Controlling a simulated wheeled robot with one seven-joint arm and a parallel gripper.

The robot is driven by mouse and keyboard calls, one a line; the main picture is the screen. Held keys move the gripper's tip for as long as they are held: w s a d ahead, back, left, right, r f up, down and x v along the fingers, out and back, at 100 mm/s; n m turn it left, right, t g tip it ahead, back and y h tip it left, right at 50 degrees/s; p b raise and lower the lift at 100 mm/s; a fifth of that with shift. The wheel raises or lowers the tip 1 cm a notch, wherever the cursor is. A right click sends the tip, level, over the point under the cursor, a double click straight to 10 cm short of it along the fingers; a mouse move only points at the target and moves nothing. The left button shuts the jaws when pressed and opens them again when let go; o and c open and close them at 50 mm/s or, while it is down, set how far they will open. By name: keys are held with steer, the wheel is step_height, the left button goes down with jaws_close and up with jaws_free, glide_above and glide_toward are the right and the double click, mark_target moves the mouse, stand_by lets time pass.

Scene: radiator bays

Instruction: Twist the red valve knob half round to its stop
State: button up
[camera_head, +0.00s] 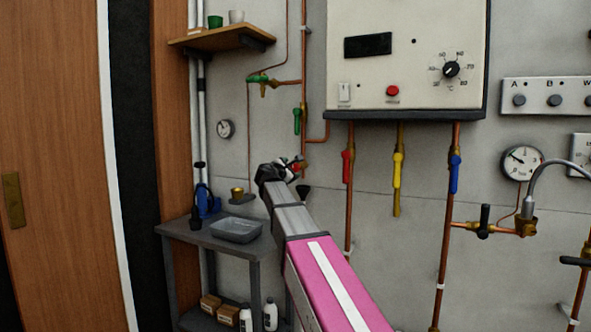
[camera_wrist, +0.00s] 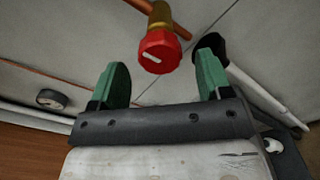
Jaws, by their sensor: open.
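The red valve knob (camera_wrist: 159,50) shows in the wrist view, round and ridged with a white mark on its face. It sits on a brass valve body (camera_wrist: 160,14) on a copper pipe. My gripper (camera_wrist: 160,75) is open, with its two green fingers spread left and right of the knob's line. The knob lies just beyond the fingertips, between them in the picture, and no contact shows. In the head view a small part of the red knob (camera_head: 299,165) shows beside my wrist; my arm hides most of the gripper there.
A grey bench (camera_head: 176,229) with a tray (camera_head: 236,230) stands at the left. The boiler box (camera_head: 405,100) and red-handled (camera_head: 347,167), yellow-handled (camera_head: 398,170) and blue-handled (camera_head: 454,175) valves are to the right.

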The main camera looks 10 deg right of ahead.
mark_target(293, 168)
steer(key=shift+x, duration=2.55)
steer(key=c, duration=0.9)
